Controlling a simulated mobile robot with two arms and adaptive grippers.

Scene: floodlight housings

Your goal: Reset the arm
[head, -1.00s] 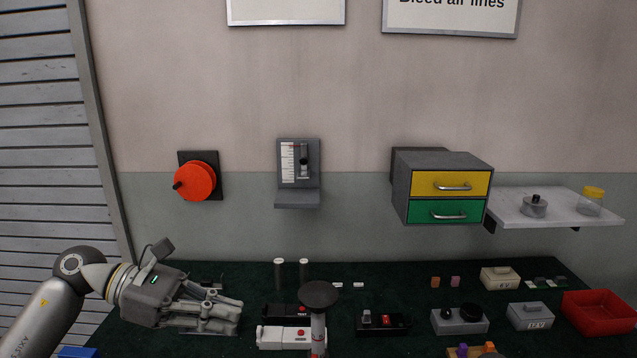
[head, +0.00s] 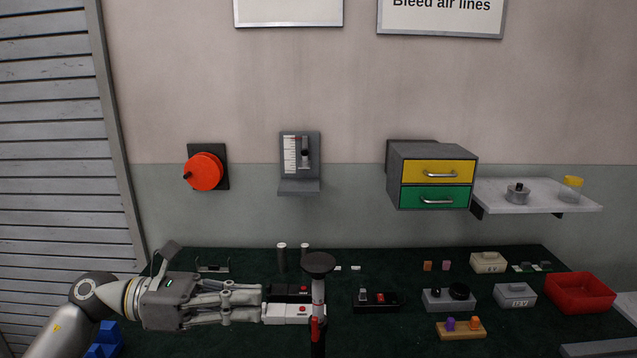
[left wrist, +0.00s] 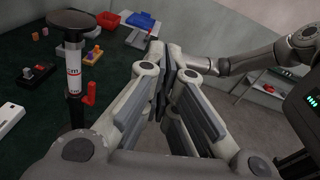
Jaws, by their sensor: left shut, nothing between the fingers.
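My left gripper (head: 258,302) reaches in from the left over the dark green table in the head view. In the left wrist view the fingers (left wrist: 172,62) are closed together. A black-topped post (head: 318,264) with a red part stands right of the gripper; it also shows in the left wrist view (left wrist: 73,75). In the left wrist view a robot arm of mine crosses the upper right; its gripper is not seen.
Small boxes, including a black one with a red button (head: 379,299), sit mid-table. A red tray (head: 579,293) is at the right. A blue bin (head: 106,341) is at lower left. A red wheel (head: 204,172), slider gauge (head: 300,164), drawer unit (head: 432,175) and shelf (head: 540,203) are on the wall.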

